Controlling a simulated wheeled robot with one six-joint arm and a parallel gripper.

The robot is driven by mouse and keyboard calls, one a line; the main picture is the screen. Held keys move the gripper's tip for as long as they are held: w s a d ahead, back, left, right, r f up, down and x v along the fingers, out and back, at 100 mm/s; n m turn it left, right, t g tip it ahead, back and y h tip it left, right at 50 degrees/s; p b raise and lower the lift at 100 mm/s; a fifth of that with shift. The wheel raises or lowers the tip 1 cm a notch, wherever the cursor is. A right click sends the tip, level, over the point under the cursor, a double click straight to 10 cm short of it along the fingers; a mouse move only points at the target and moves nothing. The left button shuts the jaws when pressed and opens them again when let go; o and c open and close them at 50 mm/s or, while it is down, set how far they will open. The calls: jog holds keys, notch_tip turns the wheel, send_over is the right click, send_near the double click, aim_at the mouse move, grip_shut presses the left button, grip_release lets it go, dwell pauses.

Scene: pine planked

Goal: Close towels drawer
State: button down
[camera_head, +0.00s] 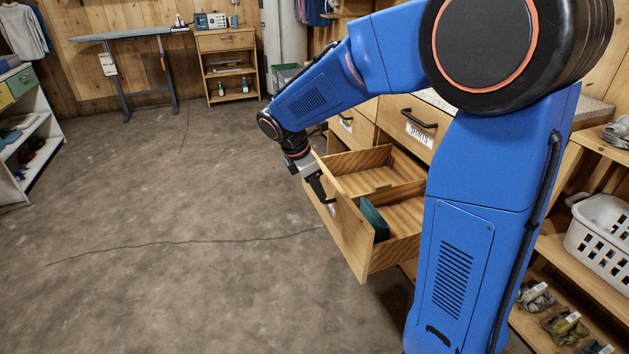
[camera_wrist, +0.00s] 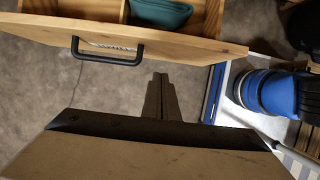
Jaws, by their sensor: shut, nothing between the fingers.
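A wooden drawer (camera_head: 358,235) stands pulled out of the cabinet, with a divider and a dark teal folded item (camera_head: 374,218) inside. Its front shows in the wrist view as a pale wooden edge (camera_wrist: 200,42) with a black bar handle (camera_wrist: 108,60). A label behind the handle is too hidden to read. My gripper (camera_head: 322,192) is at the outer side of the drawer front. In the wrist view my gripper (camera_wrist: 159,80) is shut and empty, below and right of the handle and apart from it. Any contact with the drawer front cannot be told.
A drawer labelled "SHIRTS" (camera_head: 418,130) is shut above the open one. A white basket (camera_head: 601,232) stands on shelving at right. An ironing board (camera_head: 122,36) and small shelf unit (camera_head: 228,65) are at the back. The floor left of the drawer is clear except for a thin dark line.

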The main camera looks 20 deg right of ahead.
aim_at(336, 193)
jog(key=shift+d+f, duration=0.45)
jog(key=shift+d, duration=0.4)
jog(key=shift+d+f, duration=0.5)
jog(key=shift+d, duration=0.35)
jog(key=shift+d+f, duration=0.45)
jog(key=shift+d, duration=0.4)
jog(key=shift+d, duration=0.1)
jog(key=w+d, duration=0.1)
jog(key=d, duration=3)
jog(key=shift+w, duration=0.1)
